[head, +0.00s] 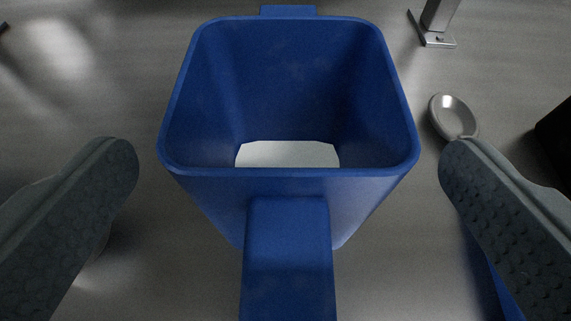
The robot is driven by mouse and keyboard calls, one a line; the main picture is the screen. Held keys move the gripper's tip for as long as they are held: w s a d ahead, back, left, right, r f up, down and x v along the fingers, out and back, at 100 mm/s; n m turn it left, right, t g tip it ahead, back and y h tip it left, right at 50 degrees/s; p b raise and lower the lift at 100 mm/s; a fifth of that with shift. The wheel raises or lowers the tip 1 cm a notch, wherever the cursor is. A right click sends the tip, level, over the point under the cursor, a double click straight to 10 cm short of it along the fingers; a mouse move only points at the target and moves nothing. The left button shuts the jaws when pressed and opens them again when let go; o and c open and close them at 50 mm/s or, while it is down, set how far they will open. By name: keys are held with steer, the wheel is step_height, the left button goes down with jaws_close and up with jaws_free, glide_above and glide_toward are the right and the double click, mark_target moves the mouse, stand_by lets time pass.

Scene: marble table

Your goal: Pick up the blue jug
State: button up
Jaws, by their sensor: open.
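The blue jug (206,205) stands upright in the middle of the head view, its square mouth open towards me. I see down inside it to a pale patch at the bottom. Its handle (287,260) points towards me and runs off the lower edge of the picture. My gripper (289,165) is open, with one dark finger to the left of the jug and one to the right. Neither finger appears to touch the jug. The gripper is empty.
A metal spoon (453,117) lies to the right of the jug, partly behind the right finger. A metal stand-like piece (436,24) is at the upper right. A dark object (556,145) sits at the right edge. A blue piece (486,268) shows below the right finger. The grey table left of the jug looks mostly clear.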

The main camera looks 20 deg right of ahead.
steer(key=shift+x, duration=1.05)
steer(key=shift+c, duration=0.4)
steer(key=c, duration=1.4)
step_height(320, 180, up, 10)
